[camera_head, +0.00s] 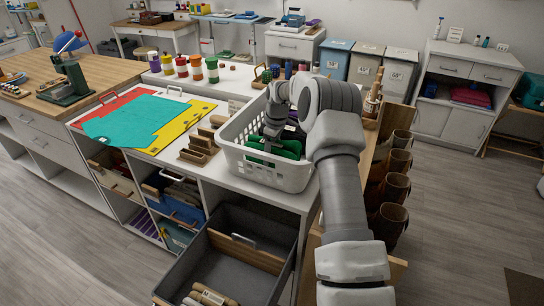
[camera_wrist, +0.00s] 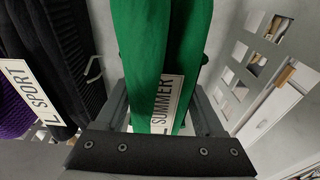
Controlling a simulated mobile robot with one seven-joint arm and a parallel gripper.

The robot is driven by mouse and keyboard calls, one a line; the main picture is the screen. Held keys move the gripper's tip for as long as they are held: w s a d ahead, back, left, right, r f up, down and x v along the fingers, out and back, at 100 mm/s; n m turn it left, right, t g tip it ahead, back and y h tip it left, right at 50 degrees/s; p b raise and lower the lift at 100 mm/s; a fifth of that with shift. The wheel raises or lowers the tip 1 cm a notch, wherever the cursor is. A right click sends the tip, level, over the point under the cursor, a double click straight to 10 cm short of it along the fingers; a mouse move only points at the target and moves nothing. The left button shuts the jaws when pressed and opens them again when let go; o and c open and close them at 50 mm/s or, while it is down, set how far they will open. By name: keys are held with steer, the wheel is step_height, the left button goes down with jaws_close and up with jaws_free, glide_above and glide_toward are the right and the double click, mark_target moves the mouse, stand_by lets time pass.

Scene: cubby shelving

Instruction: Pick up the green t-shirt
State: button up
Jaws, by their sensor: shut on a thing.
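The green t-shirt (camera_head: 287,148) is a folded green cloth in the white slotted basket (camera_head: 264,178) in the head view. In the wrist view the green t-shirt (camera_wrist: 148,60) runs up between my fingers, with a white tag reading "SUMMER" (camera_wrist: 166,101) on it. My gripper (camera_head: 270,138) reaches down into the basket and is shut on the green cloth; it also shows in the wrist view (camera_wrist: 162,75). The fingertips are partly hidden by the cloth. I cannot tell whether the shirt is clear of the basket floor.
Black cloth with a "SPORT" tag (camera_wrist: 22,92) and purple cloth (camera_wrist: 12,115) lie left of the shirt. The basket walls surround my gripper. Wooden blocks (camera_head: 200,146) stand left of the basket, jars (camera_head: 189,68) behind. An open grey drawer (camera_head: 222,262) is below.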

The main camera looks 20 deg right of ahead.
steer(key=c, duration=0.5)
steer(key=shift+r, duration=0.1)
